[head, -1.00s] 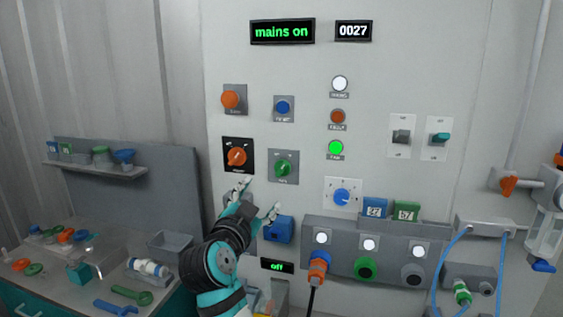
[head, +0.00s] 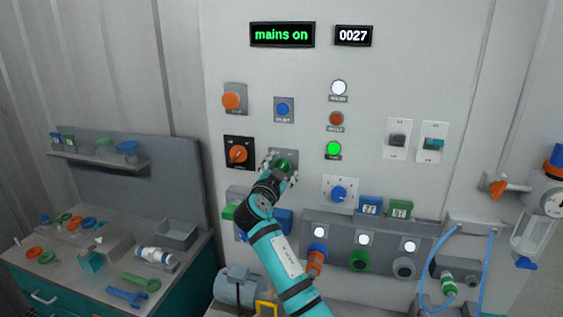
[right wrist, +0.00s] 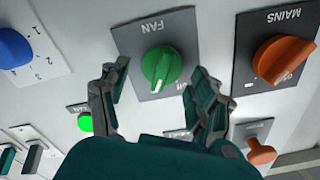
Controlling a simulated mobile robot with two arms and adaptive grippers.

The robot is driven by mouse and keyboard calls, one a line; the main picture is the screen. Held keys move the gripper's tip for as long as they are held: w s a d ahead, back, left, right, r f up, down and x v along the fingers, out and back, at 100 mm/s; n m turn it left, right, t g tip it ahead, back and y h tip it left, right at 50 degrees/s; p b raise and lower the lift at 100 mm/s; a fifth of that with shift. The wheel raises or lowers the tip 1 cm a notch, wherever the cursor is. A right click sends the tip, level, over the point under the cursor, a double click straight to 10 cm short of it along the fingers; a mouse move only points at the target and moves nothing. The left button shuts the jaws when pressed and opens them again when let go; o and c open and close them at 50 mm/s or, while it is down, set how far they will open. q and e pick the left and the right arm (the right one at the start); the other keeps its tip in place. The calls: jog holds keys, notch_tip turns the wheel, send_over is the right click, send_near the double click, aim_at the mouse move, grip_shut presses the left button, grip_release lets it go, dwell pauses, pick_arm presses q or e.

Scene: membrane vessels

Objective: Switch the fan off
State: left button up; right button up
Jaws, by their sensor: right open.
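The fan switch is a green rotary knob (head: 284,166) on a grey plate on the wall panel. In the right wrist view the knob (right wrist: 161,67) sits under the label FAN, which appears upside down. A pale pointer bar runs along it, nearly upright in that view. My right gripper (head: 283,172) is at the knob in the head view. In the wrist view its two open fingers (right wrist: 156,92) stand on either side of the knob, apart from it. My left gripper is not in view.
The orange MAINS knob (head: 238,154) is close on the left. A blue push button (head: 283,109) is above, and a lit green lamp (head: 334,150) is to the right. The blue dial (head: 339,193) and sockets lie lower right. A workbench with tools stands at left.

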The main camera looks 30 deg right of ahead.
jog(key=shift+w+d, duration=0.15)
jog(key=shift+d, duration=0.1)
jog(key=c, duration=1.1)
jog(key=shift+a+f+n+b, duration=0.15)
jog(key=shift+f+n+b, duration=0.05)
jog(key=shift+n+b, duration=1.05)
jog(key=n+b, duration=0.1)
jog(key=n, duration=0.1)
jog(key=shift+w+n, duration=0.1)
jog(key=shift+n, duration=0.25)
jog(key=n+b, duration=0.1)
jog(key=n, duration=0.2)
jog(key=shift+w+a+r, duration=0.1)
jog(key=shift+r, duration=0.05)
jog(key=shift+n, duration=2.1)
